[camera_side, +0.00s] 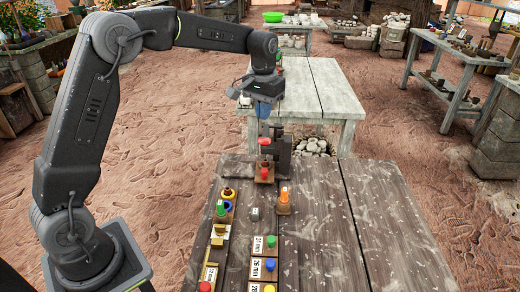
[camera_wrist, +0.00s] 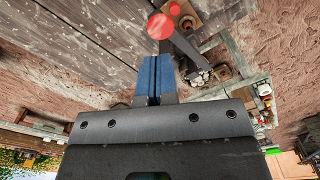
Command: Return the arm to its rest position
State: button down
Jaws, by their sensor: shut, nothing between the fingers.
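My gripper (camera_side: 263,118) hangs from the arm above the far end of the dark wooden table (camera_side: 330,230). Its blue fingers (camera_wrist: 154,80) are pressed together with nothing between them in the wrist view. A red-topped piece (camera_side: 265,143) stands just below the fingertips in the side view. Red round tops also show just past the fingers in the wrist view (camera_wrist: 160,26). I cannot tell the exact gap between the fingertips and the red top.
Pegs in green (camera_side: 221,208), orange (camera_side: 284,204) and red (camera_side: 205,287) stand on the near table, with labelled blocks (camera_side: 265,243) in a row. A dark upright block (camera_side: 281,155) stands beside the gripper. A pale table (camera_side: 315,90) lies beyond. The table's right side is clear.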

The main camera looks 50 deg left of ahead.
jog(key=s+d+r+t, duration=0.1)
jog(key=s+d+r, duration=0.2)
jog(key=s+r, duration=0.35)
jog(key=s+d+f+m+t, duration=0.1)
jog(key=s+d+t, duration=0.1)
jog(key=s, duration=0.9)
jog(key=s+d+m+t, duration=0.2)
jog(key=s, duration=1)
jog(key=shift+d+f, duration=0.25)
jog(key=shift+f, duration=0.15)
jog(key=shift+w, duration=0.1)
